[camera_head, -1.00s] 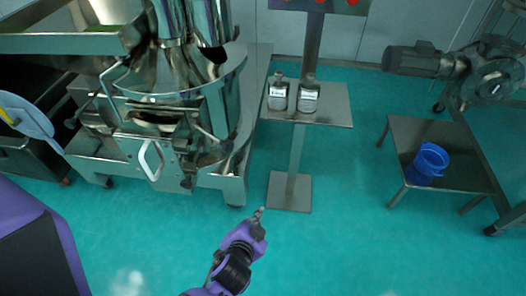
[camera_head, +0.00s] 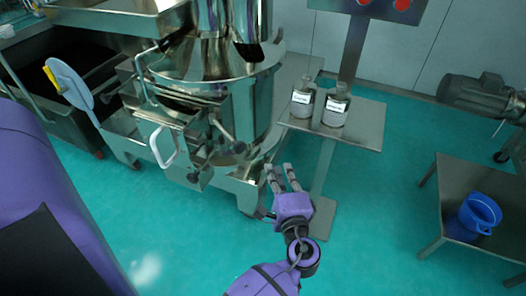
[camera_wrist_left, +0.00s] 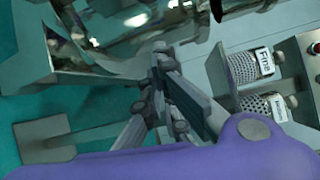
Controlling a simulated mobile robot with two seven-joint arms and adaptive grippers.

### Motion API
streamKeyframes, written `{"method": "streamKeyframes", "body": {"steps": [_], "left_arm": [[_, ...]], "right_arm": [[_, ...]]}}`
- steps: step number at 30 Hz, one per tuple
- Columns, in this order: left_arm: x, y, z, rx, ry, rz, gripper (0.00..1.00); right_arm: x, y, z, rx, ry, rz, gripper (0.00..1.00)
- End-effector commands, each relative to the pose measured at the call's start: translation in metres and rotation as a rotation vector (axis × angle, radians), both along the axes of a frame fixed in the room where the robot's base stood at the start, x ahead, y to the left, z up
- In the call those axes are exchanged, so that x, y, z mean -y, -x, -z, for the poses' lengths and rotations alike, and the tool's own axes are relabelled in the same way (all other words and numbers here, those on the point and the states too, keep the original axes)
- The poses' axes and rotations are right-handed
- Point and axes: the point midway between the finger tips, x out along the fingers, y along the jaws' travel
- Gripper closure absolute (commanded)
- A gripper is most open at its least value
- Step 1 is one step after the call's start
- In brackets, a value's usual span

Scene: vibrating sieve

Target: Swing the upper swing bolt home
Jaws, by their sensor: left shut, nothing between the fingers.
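The steel vibrating sieve (camera_head: 205,75) stands at upper left in the head view. Its front has a hatch with a pale loop handle (camera_head: 163,147). To the right of the hatch a slanting rod (camera_head: 222,128) ends in a dark knob. Another dark knob sits lower; I cannot tell for sure which part is the upper swing bolt. My left gripper (camera_head: 281,170) is right of and below these parts, apart from them. Its fingers meet, empty, in the left wrist view (camera_wrist_left: 158,55). My right gripper is not seen.
A blue bucket (camera_head: 478,214) sits on a low table (camera_head: 455,180) at right. A paddle-shaped disc (camera_head: 70,84) is at left. The green floor in front is clear.

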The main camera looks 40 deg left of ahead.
Motion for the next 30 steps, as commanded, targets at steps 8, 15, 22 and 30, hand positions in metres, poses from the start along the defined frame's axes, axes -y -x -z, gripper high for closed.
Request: {"method": "streamKeyframes", "body": {"steps": [8,15,22,30], "left_arm": [[-0.002,-0.003,0.000,0.001,0.002,0.002,1.00],[-0.027,-0.028,0.001,0.003,0.000,0.002,1.00],[-0.064,-0.062,0.004,0.002,0.001,0.002,1.00],[-0.085,-0.043,0.000,0.001,0.004,0.002,1.00]], "right_arm": [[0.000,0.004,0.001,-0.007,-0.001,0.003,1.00],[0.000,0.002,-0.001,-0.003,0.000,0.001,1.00],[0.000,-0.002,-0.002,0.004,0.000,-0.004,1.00],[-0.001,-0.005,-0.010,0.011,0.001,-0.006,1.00]]}}
